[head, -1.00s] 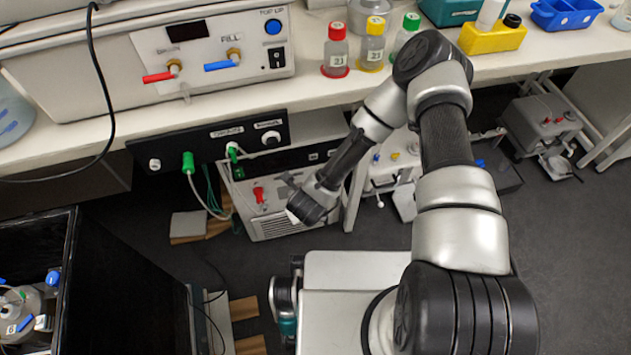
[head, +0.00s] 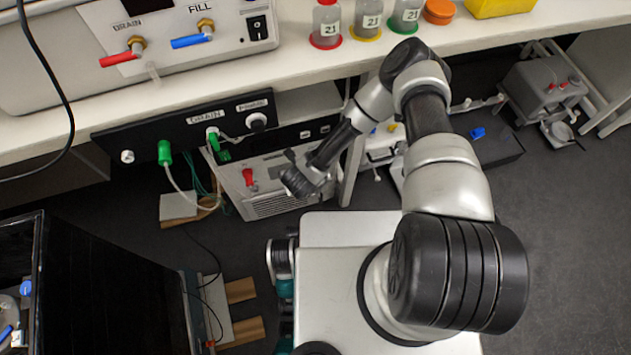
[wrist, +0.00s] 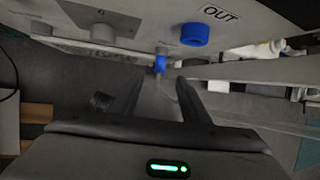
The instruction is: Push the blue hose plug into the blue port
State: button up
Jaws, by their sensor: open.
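In the wrist view, my gripper (wrist: 160,82) is open, its two dark fingers apart with nothing clearly between them. A small blue piece (wrist: 160,64) sits just beyond the gap between the fingertips, under a pale fitting. A thin pale line, perhaps a hose, runs down from it; this looks like the blue hose plug. A larger blue ring (wrist: 195,34), apparently the blue port, is on the light panel beside an OUT label. In the head view, my gripper (head: 300,182) is beside the low box under the bench; the plug and port cannot be made out there.
The low box (head: 275,200) with a red fitting (head: 248,177) stands under the bench edge (head: 330,60). A black panel (head: 180,130) carries a green plug (head: 164,153) with a pale hose. A dark bin (head: 110,290) stands at lower left.

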jog(key=b+x, duration=0.1)
jog(key=x, duration=0.6)
jog(key=shift+b, duration=0.4)
grip_shut()
jog(key=shift+s+d, duration=0.1)
jog(key=shift+s, duration=0.15)
jog(key=shift+s+d+p, duration=0.1)
jog(key=shift+s+p, duration=0.2)
jog(key=shift+s, duration=0.05)
jog(key=shift+s+d, duration=0.15)
jog(key=shift+s, duration=0.3)
jog(key=shift+s+d+p, duration=0.1)
jog(key=shift+s+p, duration=0.2)
